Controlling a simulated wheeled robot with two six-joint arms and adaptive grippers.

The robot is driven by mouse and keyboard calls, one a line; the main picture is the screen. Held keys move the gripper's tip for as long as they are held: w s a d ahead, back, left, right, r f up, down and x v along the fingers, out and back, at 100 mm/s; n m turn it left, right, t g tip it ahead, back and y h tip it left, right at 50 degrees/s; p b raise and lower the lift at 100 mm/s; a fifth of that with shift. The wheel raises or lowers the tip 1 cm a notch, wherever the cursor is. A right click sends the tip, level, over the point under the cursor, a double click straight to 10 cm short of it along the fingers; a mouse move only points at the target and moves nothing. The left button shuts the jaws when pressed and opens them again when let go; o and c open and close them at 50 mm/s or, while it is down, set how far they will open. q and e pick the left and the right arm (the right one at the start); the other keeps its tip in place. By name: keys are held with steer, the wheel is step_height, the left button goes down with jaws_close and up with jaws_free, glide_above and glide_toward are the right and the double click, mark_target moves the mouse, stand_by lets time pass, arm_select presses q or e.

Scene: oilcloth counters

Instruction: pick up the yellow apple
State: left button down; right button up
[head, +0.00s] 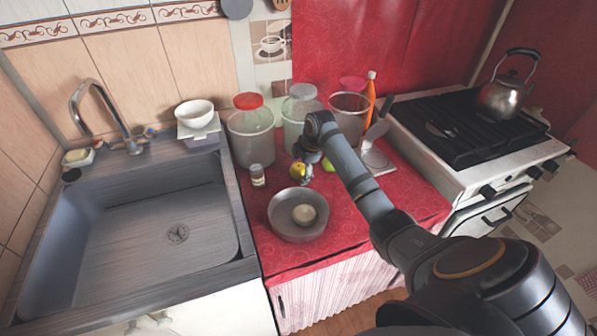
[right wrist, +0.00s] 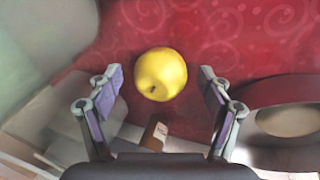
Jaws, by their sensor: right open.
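The yellow apple (head: 297,170) sits on the red oilcloth counter, left of and partly behind my right gripper (head: 307,175) in the head view. In the right wrist view the apple (right wrist: 161,73) lies ahead of my right gripper (right wrist: 160,86), roughly centred between its two spread fingers. The right gripper is open and holds nothing. I cannot tell exactly how far the fingertips are from the apple. My left gripper is not in view.
A grey bowl (head: 280,219) with a pale round thing in it stands in front of the apple. A small jar (head: 257,175) stands left. Large canisters (head: 251,137) stand behind. A sink (head: 150,240) is left and a stove (head: 470,130) right.

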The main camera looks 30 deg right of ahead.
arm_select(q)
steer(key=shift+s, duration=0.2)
arm_select(e)
steer(key=shift+r, duration=0.1)
steer(key=shift+c, duration=0.4)
steer(key=shift+c, duration=1.3)
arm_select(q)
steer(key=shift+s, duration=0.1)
arm_select(e)
steer(key=c, duration=0.9)
steer(key=shift+r, duration=0.1)
steer(key=shift+c, duration=0.2)
